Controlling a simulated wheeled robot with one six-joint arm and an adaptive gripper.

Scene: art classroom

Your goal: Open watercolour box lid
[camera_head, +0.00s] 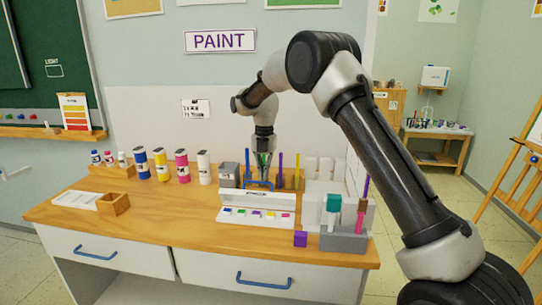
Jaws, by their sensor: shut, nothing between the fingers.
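The white watercolour box (228,220) stands near the front middle of the wooden table, with a row of coloured paint pans showing. Its lid (232,199) stands up at the back of the pans, with a small label on its face. A blue handle (260,185) shows at the lid's top edge. My gripper (263,166) points down just above and behind the lid, close to the blue handle. It is shut with nothing held. Its fingertips are small here, and I cannot tell whether they touch the handle or lid.
Paint bottles (160,165) and a small wooden box (113,204) stand at the left on the table (180,230). Brushes stand behind the box. Bare tabletop lies left of it.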

